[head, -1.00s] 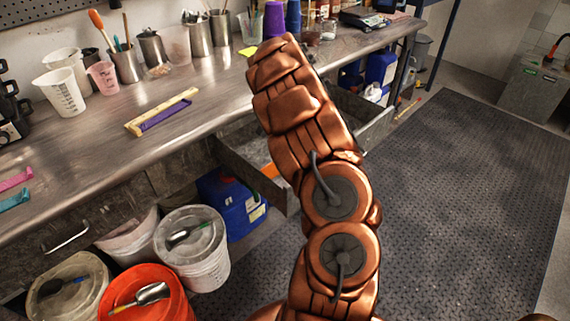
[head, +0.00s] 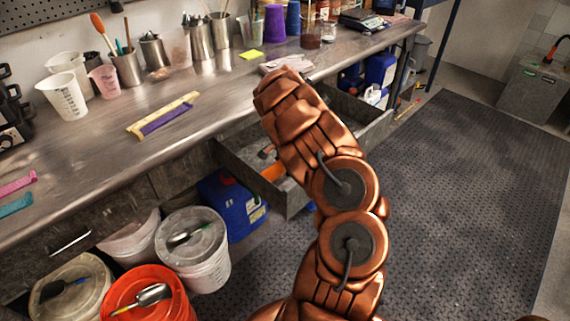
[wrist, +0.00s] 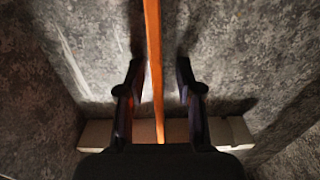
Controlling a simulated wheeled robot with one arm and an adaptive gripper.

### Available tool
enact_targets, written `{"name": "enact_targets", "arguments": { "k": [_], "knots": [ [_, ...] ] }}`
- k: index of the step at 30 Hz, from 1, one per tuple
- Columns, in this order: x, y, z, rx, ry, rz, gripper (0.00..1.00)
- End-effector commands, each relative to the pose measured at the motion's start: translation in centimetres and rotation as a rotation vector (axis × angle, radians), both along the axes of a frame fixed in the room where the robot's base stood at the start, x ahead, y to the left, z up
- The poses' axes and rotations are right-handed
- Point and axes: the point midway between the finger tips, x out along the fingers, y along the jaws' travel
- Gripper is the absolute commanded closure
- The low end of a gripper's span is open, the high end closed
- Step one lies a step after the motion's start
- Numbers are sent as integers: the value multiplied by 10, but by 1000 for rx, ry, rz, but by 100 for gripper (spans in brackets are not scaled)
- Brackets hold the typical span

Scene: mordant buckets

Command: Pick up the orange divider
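The orange divider (wrist: 154,62) shows in the wrist view as a thin upright strip running down the middle of the picture. My gripper (wrist: 158,75) is open, with one dark finger on each side of the divider and a gap on both sides. In the head view, part of the orange divider (head: 273,171) shows inside the open drawer (head: 240,176), left of my arm. My arm hides the rest of it and the gripper there.
A pale block-like thing (wrist: 96,134) lies across the drawer floor below the fingers. The drawer walls stand close around. The metal bench (head: 100,165) above holds cups, tools and a yellow and purple strip pair (head: 163,116). Buckets (head: 192,246) stand on the floor at left.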

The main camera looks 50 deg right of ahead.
Motion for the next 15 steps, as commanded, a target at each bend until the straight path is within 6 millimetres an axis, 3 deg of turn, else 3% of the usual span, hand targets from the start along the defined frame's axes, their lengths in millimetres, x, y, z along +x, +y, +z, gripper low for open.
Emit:
{"name": "enact_targets", "arguments": {
  "k": [6,15],
  "knots": [
    [0,0,0,0,0,0,66],
    [0,0,0,-1,0,0,97]
  ]
}}
